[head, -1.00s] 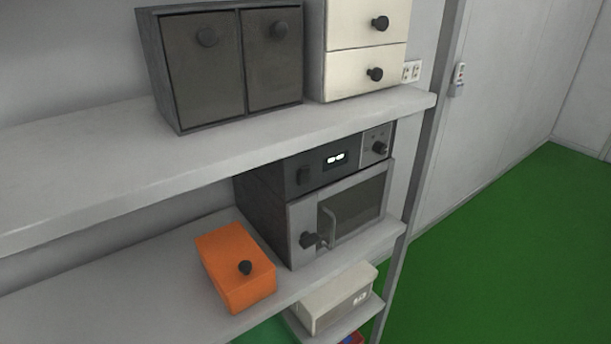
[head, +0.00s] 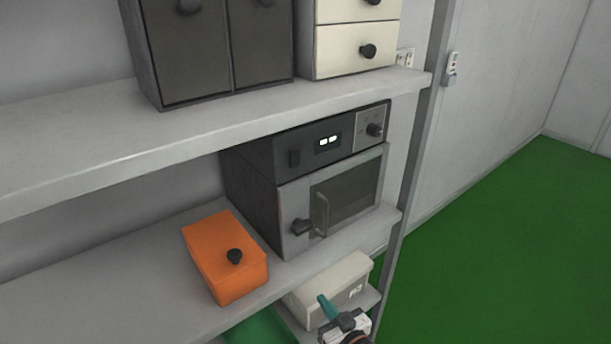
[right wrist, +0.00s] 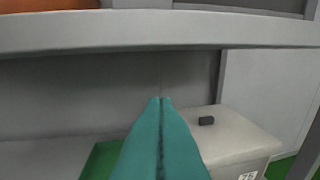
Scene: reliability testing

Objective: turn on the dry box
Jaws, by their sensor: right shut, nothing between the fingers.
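The dry box (head: 283,195) looks like a grey and dark box on the middle shelf in the head view. Its dark top panel has a lit display (head: 328,142), a dark switch (head: 294,158) left of it and a round knob (head: 374,130) on a lighter plate at the right. Its windowed door is closed, with a curved handle (head: 321,215) and a dark latch knob (head: 301,227). My right gripper (head: 323,300), with teal fingers, is shut and empty, below the dry box and in front of the white box. Its fingers also show in the right wrist view (right wrist: 160,102). My left gripper is out of view.
An orange box (head: 225,262) stands left of the dry box. The white box (head: 335,285) sits on the shelf below. A dark cabinet (head: 190,55) and white drawers (head: 345,48) stand on the upper shelf (head: 90,150). Green floor (head: 490,250) is clear at right.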

